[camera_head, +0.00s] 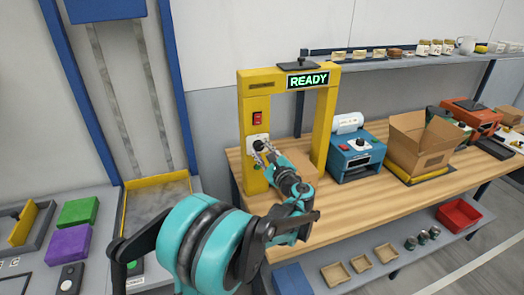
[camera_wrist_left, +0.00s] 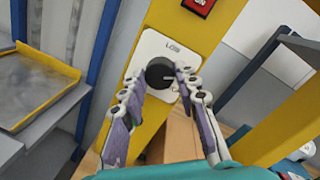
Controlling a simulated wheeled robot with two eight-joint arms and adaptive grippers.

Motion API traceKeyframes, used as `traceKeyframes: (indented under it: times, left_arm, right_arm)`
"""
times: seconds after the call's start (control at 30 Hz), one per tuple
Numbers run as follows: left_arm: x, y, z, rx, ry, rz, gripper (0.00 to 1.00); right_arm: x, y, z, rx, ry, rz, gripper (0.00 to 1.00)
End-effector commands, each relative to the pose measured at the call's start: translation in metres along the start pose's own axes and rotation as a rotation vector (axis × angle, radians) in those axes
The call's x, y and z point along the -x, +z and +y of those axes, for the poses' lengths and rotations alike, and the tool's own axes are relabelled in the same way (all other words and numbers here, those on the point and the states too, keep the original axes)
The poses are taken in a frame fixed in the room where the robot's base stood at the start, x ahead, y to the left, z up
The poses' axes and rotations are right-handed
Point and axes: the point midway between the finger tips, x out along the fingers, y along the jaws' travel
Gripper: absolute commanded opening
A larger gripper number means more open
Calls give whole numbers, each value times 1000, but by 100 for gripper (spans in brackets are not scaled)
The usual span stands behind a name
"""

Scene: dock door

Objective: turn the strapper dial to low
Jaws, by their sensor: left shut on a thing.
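The strapper (camera_head: 326,130) is a yellow arch frame standing on the wooden bench, with a lit green READY sign (camera_head: 308,81) on its top. Its black round dial (camera_wrist_left: 159,72) sits on a white plate (camera_wrist_left: 147,46) on the left post; a small label above it is hard to read. A pale mark on the dial points roughly right in the left wrist view. My left gripper (camera_head: 264,151) is shut on the dial, one fingertip on each side, as the left wrist view (camera_wrist_left: 160,82) also shows. The fingers hide part of the dial. My right gripper is not in view.
A red switch (camera_head: 257,117) is just above the dial plate. A blue machine (camera_head: 356,160) and an open cardboard box (camera_head: 420,145) stand to the right on the bench. A yellow-edged bay (camera_head: 155,205) and green and purple blocks are at the left.

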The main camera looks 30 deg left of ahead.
Motion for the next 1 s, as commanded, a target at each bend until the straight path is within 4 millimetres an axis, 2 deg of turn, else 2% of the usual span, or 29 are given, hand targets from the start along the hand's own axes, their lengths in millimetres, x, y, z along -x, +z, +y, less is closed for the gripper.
traceKeyframes:
  times: [0.37,1.0]
  left_arm:
    - [0,1,-1,155,11,13,2]
    - [0,3,0,735,48,59,2]
  right_arm:
    - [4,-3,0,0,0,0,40]
    - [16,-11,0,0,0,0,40]
